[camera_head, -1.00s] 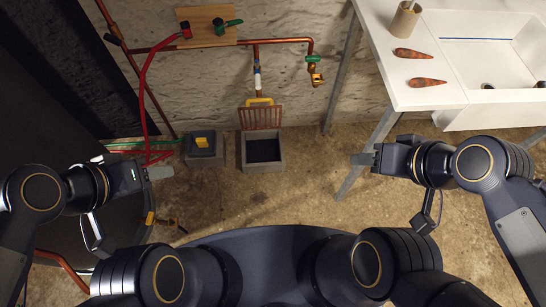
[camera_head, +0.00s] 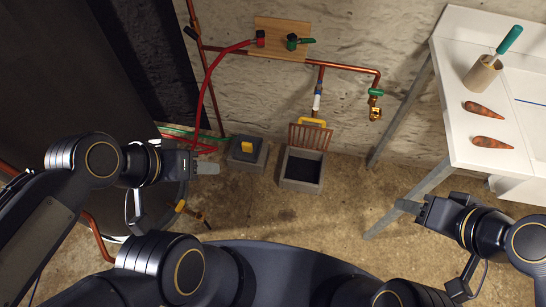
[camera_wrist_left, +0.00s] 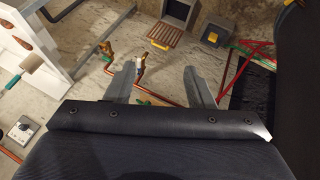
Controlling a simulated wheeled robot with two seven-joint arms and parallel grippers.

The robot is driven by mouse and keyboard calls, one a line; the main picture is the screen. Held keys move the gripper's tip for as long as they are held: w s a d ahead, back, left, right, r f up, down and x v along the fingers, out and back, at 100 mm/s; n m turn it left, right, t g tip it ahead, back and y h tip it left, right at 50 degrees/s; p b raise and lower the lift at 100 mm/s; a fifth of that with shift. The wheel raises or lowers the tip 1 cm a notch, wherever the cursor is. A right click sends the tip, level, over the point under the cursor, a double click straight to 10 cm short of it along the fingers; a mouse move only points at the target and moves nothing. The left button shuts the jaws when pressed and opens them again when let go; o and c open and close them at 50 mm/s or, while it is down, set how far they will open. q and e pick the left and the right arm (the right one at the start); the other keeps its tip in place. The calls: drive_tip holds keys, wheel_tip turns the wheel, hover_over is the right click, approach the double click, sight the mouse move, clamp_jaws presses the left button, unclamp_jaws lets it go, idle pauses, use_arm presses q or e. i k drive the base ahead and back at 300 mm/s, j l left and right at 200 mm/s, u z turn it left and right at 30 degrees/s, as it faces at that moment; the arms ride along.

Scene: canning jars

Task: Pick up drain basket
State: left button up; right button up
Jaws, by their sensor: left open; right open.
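The drain basket (camera_head: 310,137) looks like a rust-brown slatted grate with a yellow handle (camera_head: 312,122). It stands at the back edge of a grey open drain box (camera_head: 286,180), near the wall. In the left wrist view the basket (camera_wrist_left: 165,34) and the box (camera_wrist_left: 192,12) show at the top, beyond the fingers. My left gripper (camera_head: 208,168) is left of the box, apart from the basket; its two fingers (camera_wrist_left: 162,82) are spread with nothing held between them. My right gripper (camera_head: 408,206) is open and empty, to the right, near the table leg.
A smaller grey box with a yellow-handled lid (camera_head: 247,150) stands left of the drain box. Copper pipes with a tap (camera_head: 375,113) run along the wall above. Floor in front is clear.

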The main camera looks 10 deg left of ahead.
sight(247, 148)
drive_tip(key=i+u, duration=0.1)
drive_tip(key=i, duration=1.05)
drive_tip(key=i+u, duration=0.1)
drive_tip(key=u, duration=2.25)
